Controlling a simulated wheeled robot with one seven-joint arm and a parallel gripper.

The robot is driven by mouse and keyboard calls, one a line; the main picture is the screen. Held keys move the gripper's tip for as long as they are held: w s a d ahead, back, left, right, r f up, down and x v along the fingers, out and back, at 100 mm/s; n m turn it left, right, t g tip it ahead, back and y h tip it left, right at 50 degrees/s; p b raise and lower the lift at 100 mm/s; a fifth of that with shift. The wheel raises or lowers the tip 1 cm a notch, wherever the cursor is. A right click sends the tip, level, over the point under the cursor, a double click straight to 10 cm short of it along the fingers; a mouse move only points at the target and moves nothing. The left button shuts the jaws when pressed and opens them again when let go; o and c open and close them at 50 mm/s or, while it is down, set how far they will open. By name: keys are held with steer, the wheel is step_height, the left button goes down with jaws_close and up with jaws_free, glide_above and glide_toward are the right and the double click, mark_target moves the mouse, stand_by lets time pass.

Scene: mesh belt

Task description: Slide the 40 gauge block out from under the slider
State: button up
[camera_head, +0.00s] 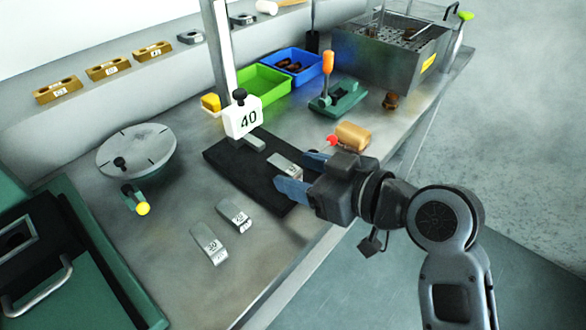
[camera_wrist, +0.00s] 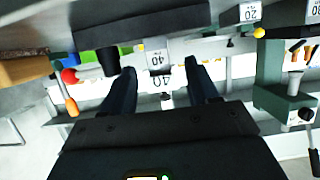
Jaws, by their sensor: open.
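The 40 gauge block (camera_head: 284,165) is a small grey block with a white label, lying on the black base (camera_head: 222,158) in front of the slider. A short grey piece shows below the slider. My gripper (camera_head: 297,172) is open, its blue-grey fingers around or just short of the block's near end. In the wrist view the block (camera_wrist: 158,58) appears between the fingers (camera_wrist: 162,75), with the slider (camera_wrist: 163,82) behind it. Contact cannot be told.
Grey blocks marked 30 (camera_head: 209,243) and 20 (camera_head: 235,215) lie front left. Green (camera_head: 262,86) and blue (camera_head: 291,66) bins stand behind. A round plate (camera_head: 136,150) is at left.

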steer(key=v, duration=0.5)
steer(key=shift+d, duration=0.1)
stand_by(0.4)
